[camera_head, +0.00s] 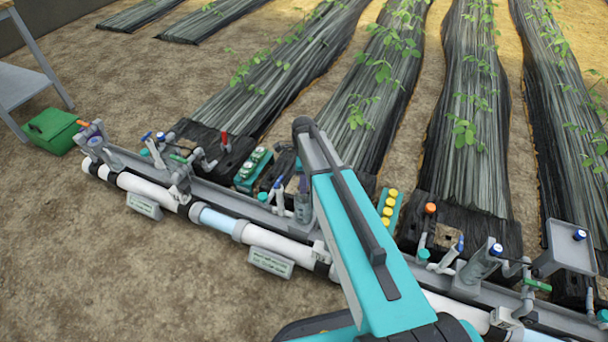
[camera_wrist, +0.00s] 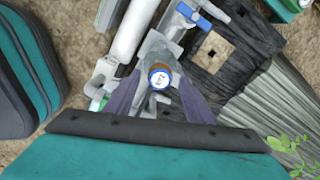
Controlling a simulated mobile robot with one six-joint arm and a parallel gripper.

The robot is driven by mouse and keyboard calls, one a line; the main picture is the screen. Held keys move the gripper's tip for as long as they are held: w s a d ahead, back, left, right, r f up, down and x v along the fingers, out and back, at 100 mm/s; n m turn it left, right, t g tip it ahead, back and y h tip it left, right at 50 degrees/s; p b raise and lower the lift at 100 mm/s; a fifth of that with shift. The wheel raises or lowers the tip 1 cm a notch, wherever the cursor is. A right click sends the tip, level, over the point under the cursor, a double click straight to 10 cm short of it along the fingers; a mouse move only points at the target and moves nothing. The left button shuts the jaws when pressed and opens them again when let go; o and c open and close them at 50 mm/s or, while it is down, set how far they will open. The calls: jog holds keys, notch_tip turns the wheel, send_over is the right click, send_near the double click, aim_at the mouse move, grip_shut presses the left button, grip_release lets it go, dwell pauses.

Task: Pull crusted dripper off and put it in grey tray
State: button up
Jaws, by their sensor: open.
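In the wrist view my gripper (camera_wrist: 160,100) is open, its two dark fingers spread on either side of a round piece with a white top and blue rim (camera_wrist: 160,77). This piece sits upright on a grey fitting; whether the fingers touch it, and whether it is the crusted dripper, I cannot tell. In the head view my arm covers much of the middle, and the fingers do not show clearly. The grey tray (camera_head: 553,262) stands at the right, with a blue-topped piece (camera_head: 580,235) in it. Another blue-and-white-topped piece (camera_head: 495,249) stands left of the tray.
A white pipe line (camera_head: 150,190) with grey fittings runs across the front. A rack of yellow caps (camera_head: 388,208) and a green box (camera_head: 52,131) stand farther off.

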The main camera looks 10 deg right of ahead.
jog(key=shift+f, duration=0.45)
grip_shut()
dwell(0.3)
jog(key=shift+r, duration=0.25)
jog(key=shift+r+p, duration=1.1)
jog(key=shift+r, duration=0.25)
jog(key=shift+r+p, duration=1.6)
jog(key=shift+r, duration=0.5)
